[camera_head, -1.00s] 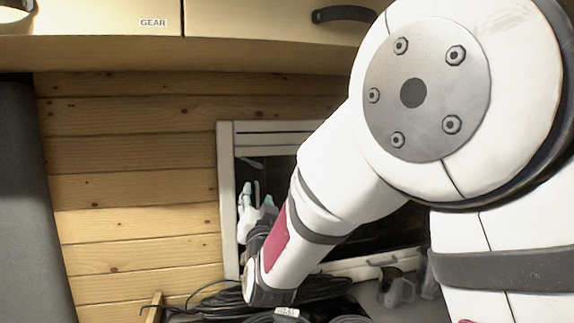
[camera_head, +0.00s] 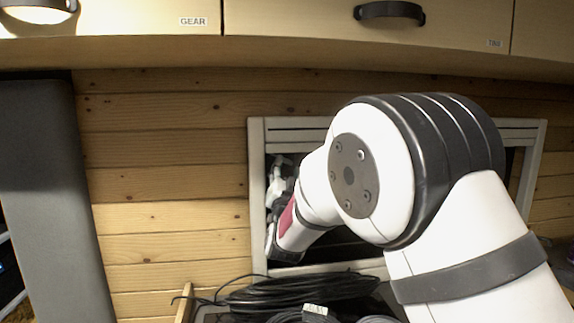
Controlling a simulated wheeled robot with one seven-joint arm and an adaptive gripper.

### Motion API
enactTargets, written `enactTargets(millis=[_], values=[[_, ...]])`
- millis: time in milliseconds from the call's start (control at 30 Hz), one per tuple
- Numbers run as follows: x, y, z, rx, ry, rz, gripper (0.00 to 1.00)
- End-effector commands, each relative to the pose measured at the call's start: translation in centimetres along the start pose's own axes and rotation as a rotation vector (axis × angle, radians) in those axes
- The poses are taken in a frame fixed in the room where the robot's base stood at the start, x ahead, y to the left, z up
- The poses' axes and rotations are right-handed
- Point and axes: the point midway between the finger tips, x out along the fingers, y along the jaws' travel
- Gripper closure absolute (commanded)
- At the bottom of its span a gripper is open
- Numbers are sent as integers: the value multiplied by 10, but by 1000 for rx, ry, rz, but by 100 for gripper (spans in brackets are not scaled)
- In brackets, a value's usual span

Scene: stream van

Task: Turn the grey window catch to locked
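The window (camera_head: 257,190) is set in the plank wall, with a pale frame and dark glass. My gripper (camera_head: 279,167) shows only in part at the window's left side, beyond my wrist, with its pale fingers pointing up in front of the glass. It is too small and dark there to tell whether the fingers are apart or together. I cannot make out the grey window catch; my arm covers much of the window and its lower frame.
Coiled black cables (camera_head: 300,290) lie on the surface below the window. A grey upright panel (camera_head: 48,200) stands at the left. Overhead cabinets (camera_head: 300,30) with a dark handle (camera_head: 389,11) run across the top.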

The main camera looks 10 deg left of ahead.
Motion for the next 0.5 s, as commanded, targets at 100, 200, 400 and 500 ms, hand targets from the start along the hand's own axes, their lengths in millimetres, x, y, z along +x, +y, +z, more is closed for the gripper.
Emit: enactTargets(millis=[100, 200, 400, 500], values=[[15, 0, 0, 0, 0, 0, 62], [22, 0, 0, 0, 0, -1, 62], [28, 0, 0, 0, -1, -1, 62], [28, 0, 0, 0, -1, -1, 62]])
